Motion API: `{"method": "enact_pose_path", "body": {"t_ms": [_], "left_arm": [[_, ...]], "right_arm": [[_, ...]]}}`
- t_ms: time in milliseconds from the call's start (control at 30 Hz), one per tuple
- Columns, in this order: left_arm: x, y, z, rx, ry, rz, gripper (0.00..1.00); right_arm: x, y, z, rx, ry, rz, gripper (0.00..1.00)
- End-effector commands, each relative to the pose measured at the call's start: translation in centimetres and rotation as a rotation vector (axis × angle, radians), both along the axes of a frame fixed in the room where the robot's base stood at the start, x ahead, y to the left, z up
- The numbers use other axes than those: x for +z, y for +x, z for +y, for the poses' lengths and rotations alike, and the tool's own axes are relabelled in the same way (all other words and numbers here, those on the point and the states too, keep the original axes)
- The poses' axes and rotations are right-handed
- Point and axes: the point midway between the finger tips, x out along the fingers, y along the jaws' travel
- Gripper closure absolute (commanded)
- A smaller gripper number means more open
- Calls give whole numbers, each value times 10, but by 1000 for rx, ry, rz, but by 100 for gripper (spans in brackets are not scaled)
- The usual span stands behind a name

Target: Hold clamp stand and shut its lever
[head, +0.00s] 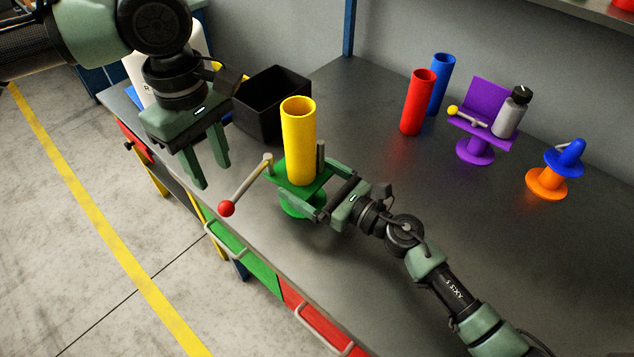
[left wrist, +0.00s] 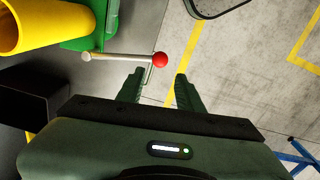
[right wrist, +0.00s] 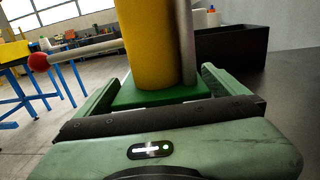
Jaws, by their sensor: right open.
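The green clamp stand (head: 300,205) stands near the table's front edge, with a yellow tube (head: 299,140) upright on it. Its lever has a grey arm and a red ball (head: 226,208) that sticks out toward the front left. The red ball also shows in the left wrist view (left wrist: 160,59). My left gripper (head: 210,176) is open and empty, just above and left of the lever. In the left wrist view the ball is beyond its fingertips. My right gripper (head: 308,190) is open, its fingers on either side of the stand's green plate (right wrist: 160,95); contact is unclear.
A black bin (head: 270,105) stands behind the stand. Red (head: 418,102) and blue (head: 440,84) tubes, a purple stand (head: 487,105) with a grey bottle, and an orange stand (head: 546,183) with a blue part are further right. The table's middle is clear.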

Motion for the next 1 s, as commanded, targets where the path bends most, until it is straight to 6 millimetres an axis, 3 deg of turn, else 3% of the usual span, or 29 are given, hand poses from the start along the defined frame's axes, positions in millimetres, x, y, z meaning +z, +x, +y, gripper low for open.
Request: {"method": "enact_pose_path", "body": {"t_ms": [200, 267, 467, 533, 767, 867, 1000], "left_arm": [[0, 0, 0, 0, 0, 0, 64], [0, 0, 0, 0, 0, 0, 64], [0, 0, 0, 0, 0, 0, 64], [0, 0, 0, 0, 0, 0, 49], [-1, 0, 0, -33, 1, 1, 49], [-4, 0, -1, -133, 0, 2, 49], [-11, 0, -1, -400, -1, 3, 49]], "right_arm": [[0, 0, 0, 0, -1, 1, 0], [0, 0, 0, 0, -1, 1, 14], [0, 0, 0, 0, 0, 1, 70], [0, 0, 0, 0, 0, 1, 70], [0, 0, 0, 0, -1, 1, 70], [0, 0, 0, 0, -1, 1, 70], [0, 0, 0, 0, -1, 1, 70]]}}
